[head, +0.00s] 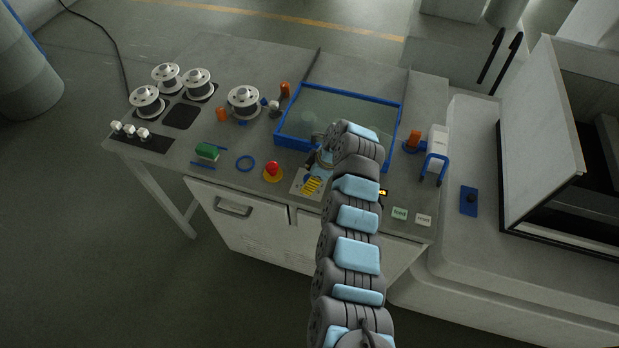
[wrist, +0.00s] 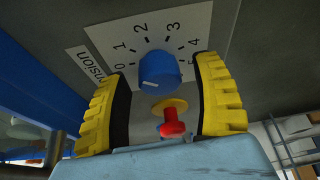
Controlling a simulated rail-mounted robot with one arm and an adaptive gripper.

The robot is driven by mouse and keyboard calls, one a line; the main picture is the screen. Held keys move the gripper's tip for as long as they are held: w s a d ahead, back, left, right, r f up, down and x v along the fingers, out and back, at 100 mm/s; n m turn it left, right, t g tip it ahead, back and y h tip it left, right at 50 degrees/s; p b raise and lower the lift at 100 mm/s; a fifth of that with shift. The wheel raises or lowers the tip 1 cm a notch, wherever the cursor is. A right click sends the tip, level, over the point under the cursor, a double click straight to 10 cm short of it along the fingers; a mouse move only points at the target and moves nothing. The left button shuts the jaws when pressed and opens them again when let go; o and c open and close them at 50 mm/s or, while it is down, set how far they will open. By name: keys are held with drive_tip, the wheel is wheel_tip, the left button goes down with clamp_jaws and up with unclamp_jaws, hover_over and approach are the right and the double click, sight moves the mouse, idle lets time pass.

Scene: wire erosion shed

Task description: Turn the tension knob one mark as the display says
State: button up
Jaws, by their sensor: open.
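The blue tension knob (wrist: 159,71) sits on a white dial plate (wrist: 190,20) marked 0 to 5 in the wrist view. A pale mark shows on the knob's lower left face; I cannot tell which number it indicates. My gripper (wrist: 160,69) is open, its yellow ribbed fingers on either side of the knob, with visible gaps. In the head view my gripper (head: 312,184) is over the white plate (head: 297,184), and the knob is hidden. A small dark display with a yellow mark (head: 383,192) shows right of my arm; its text is unreadable.
A red stop button on a yellow base (head: 273,172) is left of the plate; it also shows in the wrist view (wrist: 172,124). A blue-framed tank (head: 290,142) stands behind. Reset buttons (head: 424,220) and a blue clamp (head: 434,163) are at right.

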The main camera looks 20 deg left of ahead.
drive_tip(key=c, duration=1.2)
drive_tip(key=shift+m+p, duration=0.35)
drive_tip(key=shift+m, duration=0.05)
drive_tip(key=m+t+p, duration=0.1)
drive_tip(key=m, duration=0.1)
drive_tip(key=shift+s+m, duration=0.1)
drive_tip(key=shift+m, duration=0.3)
drive_tip(key=shift+f+m+t+h+p, duration=0.1)
drive_tip(key=shift+m+t+h+p, duration=0.55)
drive_tip(key=shift+m, duration=1.35)
drive_tip(key=shift+t+y, duration=0.25)
drive_tip(key=shift+t, duration=0.1)
drive_tip(key=o, duration=1.2)
